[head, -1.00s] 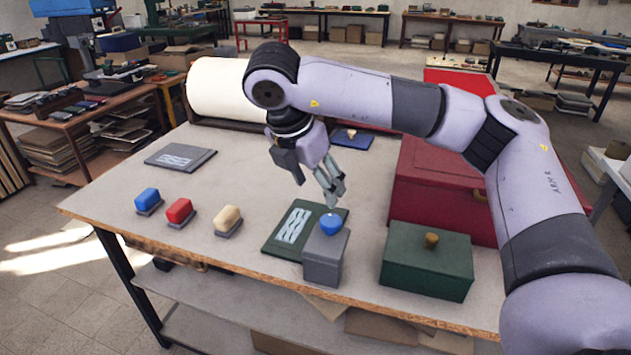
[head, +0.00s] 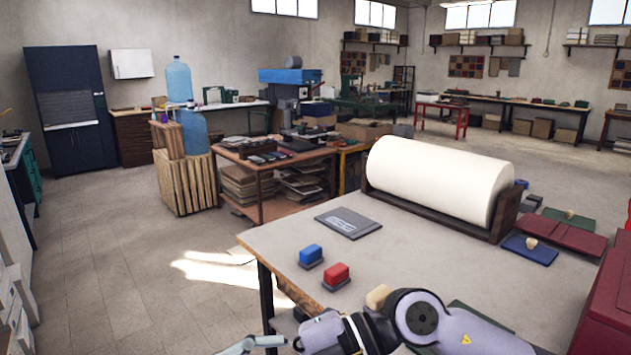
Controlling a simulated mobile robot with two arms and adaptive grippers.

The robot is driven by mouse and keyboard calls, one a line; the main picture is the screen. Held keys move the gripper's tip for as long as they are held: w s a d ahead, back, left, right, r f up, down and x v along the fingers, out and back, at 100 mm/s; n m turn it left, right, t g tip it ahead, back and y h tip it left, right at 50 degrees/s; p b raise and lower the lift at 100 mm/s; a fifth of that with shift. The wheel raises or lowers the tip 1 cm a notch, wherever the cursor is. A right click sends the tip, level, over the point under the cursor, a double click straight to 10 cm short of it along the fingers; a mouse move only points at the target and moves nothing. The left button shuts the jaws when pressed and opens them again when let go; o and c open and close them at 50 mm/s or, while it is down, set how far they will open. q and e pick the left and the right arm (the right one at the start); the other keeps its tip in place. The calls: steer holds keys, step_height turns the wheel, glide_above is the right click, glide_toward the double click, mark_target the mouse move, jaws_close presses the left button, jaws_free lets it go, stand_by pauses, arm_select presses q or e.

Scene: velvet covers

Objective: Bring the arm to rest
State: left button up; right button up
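My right arm (head: 453,325) comes in from the lower right and is bent over the table's front edge. My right gripper (head: 243,346) points left, low in the picture, beyond the front left edge of the table (head: 290,232). Its fingers are partly cut by the bottom edge, and whether they are apart is unclear. I see nothing held in the visible part. My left gripper is not in view.
A grey cover (head: 347,223) lies behind. Floor at left is clear.

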steer(key=w+d+r+m+t+y, duration=0.1)
steer(key=w+r+m+t+y, duration=0.3)
steer(key=r+m+t+y, duration=0.6)
steer(key=w+d+f+m+t+h, duration=0.2)
steer(key=w+d+m+t+h, duration=0.55)
steer(key=m+t, duration=0.35)
steer(key=d+f+m+g+h, duration=0.1)
steer(key=d+f+m+h, duration=0.4)
steer(key=d+f+h, duration=0.4)
steer(key=d+f+m+g+h, duration=0.1)
steer(key=d+f+m+h, duration=0.4)
steer(key=f, duration=0.7)
steer(key=s+d+f+g+h, duration=0.1)
steer(key=s+d+f+g, duration=0.2)
steer(key=s+f+g, duration=0.5)
steer(key=s+d+f+g+h, duration=0.2)
steer(key=s+d+f+g, duration=0.1)
steer(key=s+f, duration=0.95)
steer(key=s+f+n+g, duration=0.1)
steer(key=s+f+g, duration=0.15)
steer(key=f, duration=2.05)
steer(key=s+d+f, duration=0.3)
steer(key=s+f, duration=1.4)
steer(key=s, duration=0.1)
steer(key=shift+d+f+g, duration=0.2)
steer(key=shift+f+g, duration=0.2)
steer(key=shift+g, duration=0.05)
